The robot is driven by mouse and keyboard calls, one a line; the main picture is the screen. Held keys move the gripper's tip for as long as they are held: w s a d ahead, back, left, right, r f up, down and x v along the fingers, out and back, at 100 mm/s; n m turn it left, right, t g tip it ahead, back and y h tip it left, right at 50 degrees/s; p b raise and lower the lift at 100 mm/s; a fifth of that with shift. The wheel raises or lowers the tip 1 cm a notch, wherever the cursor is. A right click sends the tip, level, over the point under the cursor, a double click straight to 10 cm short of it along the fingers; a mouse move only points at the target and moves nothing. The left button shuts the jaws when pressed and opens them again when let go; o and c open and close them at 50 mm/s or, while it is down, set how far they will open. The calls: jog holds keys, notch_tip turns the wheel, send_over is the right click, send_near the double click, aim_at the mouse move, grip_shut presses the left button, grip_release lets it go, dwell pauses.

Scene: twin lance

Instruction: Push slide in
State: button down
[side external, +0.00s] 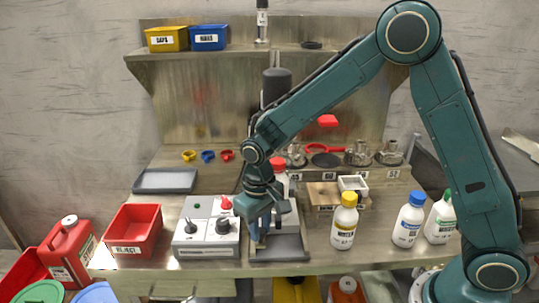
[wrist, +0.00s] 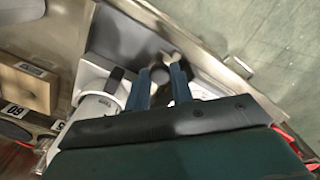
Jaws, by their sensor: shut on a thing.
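A device with a flat grey base (side external: 285,248) stands at the front of the bench, right of the control box. My gripper (side external: 259,232) points down over the left part of this base. In the wrist view my gripper's two blue fingers (wrist: 160,72) are closed around a small dark part (wrist: 160,76) low on the device. A white round body with a black strip (wrist: 95,112) is just left of the fingers there. The slide cannot be clearly told apart, and how far it sits in is hidden by my gripper.
A control box (side external: 207,238) with knobs and a red reject bin (side external: 133,230) stand to the left. The bench front edge is close.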

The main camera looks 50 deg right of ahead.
jog(key=shift+w+d+r, duration=0.15)
jog(key=shift+w+d, duration=1.65)
jog(key=shift+w, duration=0.15)
jog(key=c, duration=1.2)
grip_release()
jog(key=shift+d, duration=0.1)
jog(key=shift+s, duration=0.1)
notch_tip(320, 180, up, 7)
jog(key=shift+r, duration=0.2)
